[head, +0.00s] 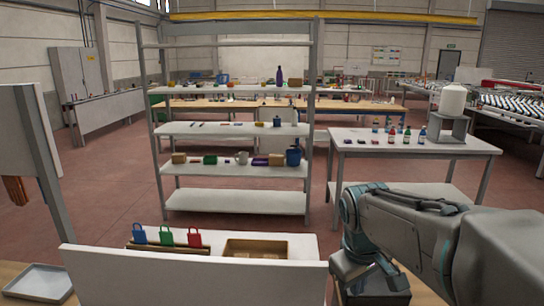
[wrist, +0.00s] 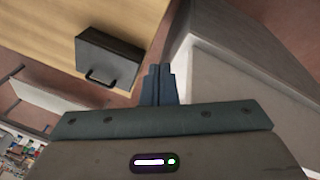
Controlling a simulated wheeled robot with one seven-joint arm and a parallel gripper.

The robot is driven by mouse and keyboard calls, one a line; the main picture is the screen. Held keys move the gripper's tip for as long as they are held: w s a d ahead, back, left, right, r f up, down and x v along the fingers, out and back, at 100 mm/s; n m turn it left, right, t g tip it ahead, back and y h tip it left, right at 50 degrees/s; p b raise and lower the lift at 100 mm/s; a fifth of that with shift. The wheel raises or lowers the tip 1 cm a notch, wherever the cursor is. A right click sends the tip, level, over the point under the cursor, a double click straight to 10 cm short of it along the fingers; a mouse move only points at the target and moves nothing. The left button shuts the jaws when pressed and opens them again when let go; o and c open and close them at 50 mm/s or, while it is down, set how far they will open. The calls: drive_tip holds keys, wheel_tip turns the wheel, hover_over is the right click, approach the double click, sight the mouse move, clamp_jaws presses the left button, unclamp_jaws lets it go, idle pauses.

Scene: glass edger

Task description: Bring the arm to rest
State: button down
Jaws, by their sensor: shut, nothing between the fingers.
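My gripper (wrist: 159,72) shows in the wrist view with its two fingers together, shut and empty. It points down past the edge of a wooden top, with reddish floor below. My arm (head: 400,225) reaches in from the right of the head view and is bent at a joint near the lower middle right. The gripper itself cannot be made out in the head view.
A dark box with a handle (wrist: 109,60) is close to my gripper, by the wooden surface (wrist: 60,25). A pale panel (wrist: 220,70) stands on the other side. A grey shelf (head: 235,203) and a table (head: 440,146) with bottles stand ahead. Red floor (head: 110,190) is open at left.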

drive_tip(key=s+a+f+m, duration=0.1)
drive_tip(key=s+m, duration=0.1)
drive_tip(key=s, duration=0.3)
drive_tip(key=s+a+f+m+t+y, duration=0.1)
drive_tip(key=s+m, duration=0.2)
drive_tip(key=s, duration=0.3)
drive_tip(key=shift+s+f+t, duration=0.2)
drive_tip(key=shift+f+t, duration=0.1)
